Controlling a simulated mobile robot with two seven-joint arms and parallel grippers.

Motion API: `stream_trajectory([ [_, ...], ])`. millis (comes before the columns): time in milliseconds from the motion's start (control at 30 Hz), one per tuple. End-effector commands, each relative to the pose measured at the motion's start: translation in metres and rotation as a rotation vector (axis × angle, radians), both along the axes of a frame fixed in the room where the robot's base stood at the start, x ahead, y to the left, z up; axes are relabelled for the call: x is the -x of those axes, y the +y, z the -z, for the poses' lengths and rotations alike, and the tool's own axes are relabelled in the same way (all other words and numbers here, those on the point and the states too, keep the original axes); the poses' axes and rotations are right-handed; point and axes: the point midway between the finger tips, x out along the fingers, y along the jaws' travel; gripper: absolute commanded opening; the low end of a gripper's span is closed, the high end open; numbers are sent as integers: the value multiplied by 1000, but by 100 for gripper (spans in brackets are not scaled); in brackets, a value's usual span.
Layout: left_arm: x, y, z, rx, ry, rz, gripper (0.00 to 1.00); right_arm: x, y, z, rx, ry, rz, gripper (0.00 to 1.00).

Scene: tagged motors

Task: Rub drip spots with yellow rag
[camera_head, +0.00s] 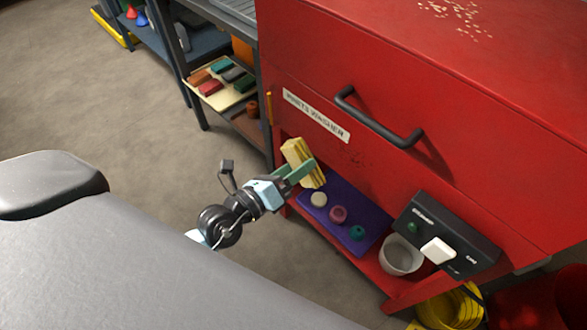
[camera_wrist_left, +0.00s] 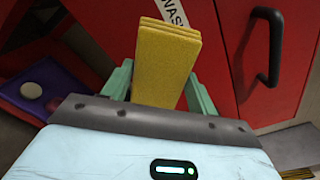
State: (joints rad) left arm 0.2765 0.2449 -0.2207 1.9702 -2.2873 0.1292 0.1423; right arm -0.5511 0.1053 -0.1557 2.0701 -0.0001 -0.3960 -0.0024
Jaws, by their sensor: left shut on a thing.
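The folded yellow rag (camera_head: 299,158) is held in my left gripper (camera_head: 301,172), in front of the red parts washer (camera_head: 440,100). The gripper's green fingers are shut on the rag. In the left wrist view the rag (camera_wrist_left: 166,60) stands up between the two fingers (camera_wrist_left: 160,88). Pale spots (camera_head: 456,14) show on the washer's top. I cannot tell whether the rag touches the washer. My right gripper is not in view.
A black handle (camera_head: 378,122) sticks out of the washer's front. A purple mat (camera_head: 345,203) with round items and a white bucket (camera_head: 399,256) are on the lower shelf. A black control box (camera_head: 450,238) juts out at right. Open floor (camera_head: 90,100) lies left.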

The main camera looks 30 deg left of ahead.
Motion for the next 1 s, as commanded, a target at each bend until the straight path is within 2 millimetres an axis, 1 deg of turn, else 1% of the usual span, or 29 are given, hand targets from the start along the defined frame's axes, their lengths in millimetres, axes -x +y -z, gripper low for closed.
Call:
stream_trajectory([
  [133, 0, 7, 2, 6, -17, -30, 40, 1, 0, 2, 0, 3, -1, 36],
  [367, -3, 6, 1, 7, -18, -31, 40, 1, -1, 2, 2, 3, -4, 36],
  [533, -14, 2, 1, 6, -19, -30, 40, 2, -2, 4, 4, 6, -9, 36],
  [800, -39, -7, 2, 5, -18, -29, 40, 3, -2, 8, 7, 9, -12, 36],
  [1000, -52, -12, 2, 5, -17, -28, 40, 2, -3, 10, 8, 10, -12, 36],
])
